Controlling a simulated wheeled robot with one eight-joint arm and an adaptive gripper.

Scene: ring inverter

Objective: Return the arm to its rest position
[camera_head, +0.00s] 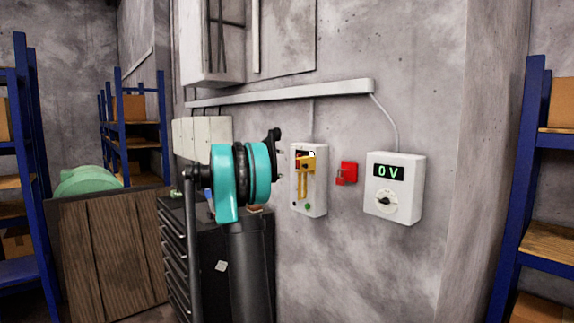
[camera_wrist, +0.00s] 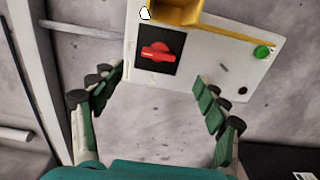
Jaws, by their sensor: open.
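My gripper (camera_wrist: 157,90) is open in the wrist view, its green and black fingers spread wide with nothing between them. Beyond the fingertips is the white switch box (camera_wrist: 205,45) on the wall, with a red rotary switch (camera_wrist: 156,52) on a black plate, a yellow part at its top and a green button. In the head view my teal and black arm stands in the middle, left of the switch box (camera_head: 309,190). The gripper is mostly hidden behind the arm there.
A dark drawer cabinet (camera_head: 176,255) stands behind my arm. Blue shelves (camera_head: 524,170) stand at the right, others at the left. A wooden crate (camera_head: 105,255) is at the lower left.

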